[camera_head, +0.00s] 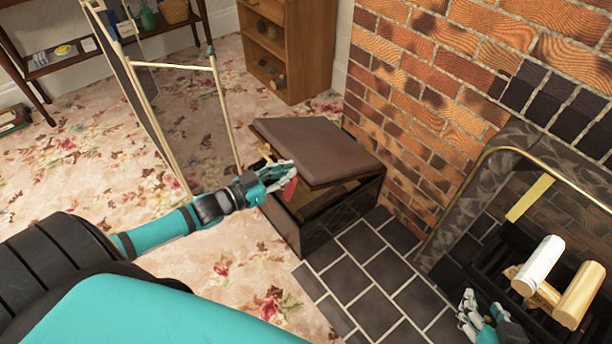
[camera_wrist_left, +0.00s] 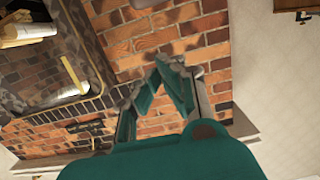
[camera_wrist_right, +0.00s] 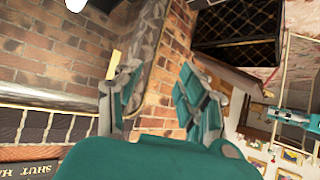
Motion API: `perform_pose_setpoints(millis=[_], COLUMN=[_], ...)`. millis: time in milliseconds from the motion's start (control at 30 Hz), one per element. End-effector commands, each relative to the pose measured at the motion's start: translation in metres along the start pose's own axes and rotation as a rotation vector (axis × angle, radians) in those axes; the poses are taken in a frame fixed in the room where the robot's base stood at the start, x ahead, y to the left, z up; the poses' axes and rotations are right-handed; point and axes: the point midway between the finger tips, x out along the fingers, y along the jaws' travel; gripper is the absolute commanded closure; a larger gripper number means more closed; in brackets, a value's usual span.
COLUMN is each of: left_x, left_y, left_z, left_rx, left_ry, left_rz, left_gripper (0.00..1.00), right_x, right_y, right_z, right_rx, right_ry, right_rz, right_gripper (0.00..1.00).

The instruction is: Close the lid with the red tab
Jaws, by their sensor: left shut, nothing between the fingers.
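A dark chest (camera_head: 335,222) stands against the brick wall with its brown padded lid (camera_head: 320,145) partly raised, leaving a gap at the front and right. A small red tab (camera_head: 290,189) shows at the lid's front left corner, partly covered by my left gripper (camera_head: 287,171). That gripper is shut, with its fingers at the lid's edge; I cannot tell whether they touch it. The left wrist view also shows its fingers (camera_wrist_left: 157,80) against brick. My right gripper (camera_head: 478,312) is low by the hearth, away from the chest. Its fingers are apart and empty in the right wrist view (camera_wrist_right: 155,90).
A standing screen with a pale frame (camera_head: 222,105) is just left of the chest. A wooden bookcase (camera_head: 315,45) stands behind. Logs (camera_head: 538,265) lie in the fireplace at right, near my right gripper. Dark hearth tiles (camera_head: 375,285) and floral carpet (camera_head: 235,262) in front are clear.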

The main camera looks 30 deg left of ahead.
Motion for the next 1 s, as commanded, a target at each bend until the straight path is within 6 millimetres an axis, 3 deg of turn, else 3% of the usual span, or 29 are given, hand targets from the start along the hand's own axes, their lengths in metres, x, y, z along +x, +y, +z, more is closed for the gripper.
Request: perform_pose_setpoints(millis=[267,600,800,1000], left_x=[0.04,0.093,0.083,0.079], left_y=[0.0,0.0,0.001,0.0], left_z=[0.001,0.001,0.026,0.036], left_rx=[0.001,0.002,-0.002,-0.001], left_ry=[0.005,0.005,-0.002,-0.001], left_rz=[0.0,0.001,0.0,0.0], left_gripper=[1.0,1.0,1.0,1.0], right_x=[0.004,-0.021,-0.047,-0.068], right_y=[-0.008,-0.018,-0.022,-0.025], right_z=[-0.052,-0.12,-0.149,-0.164], right_rx=[-0.001,0.004,0.01,0.015], right_ry=[0.287,0.696,0.921,1.062], right_rz=[-0.017,-0.042,-0.056,-0.065], right_gripper=[0.6,0.6,0.6,0.6])
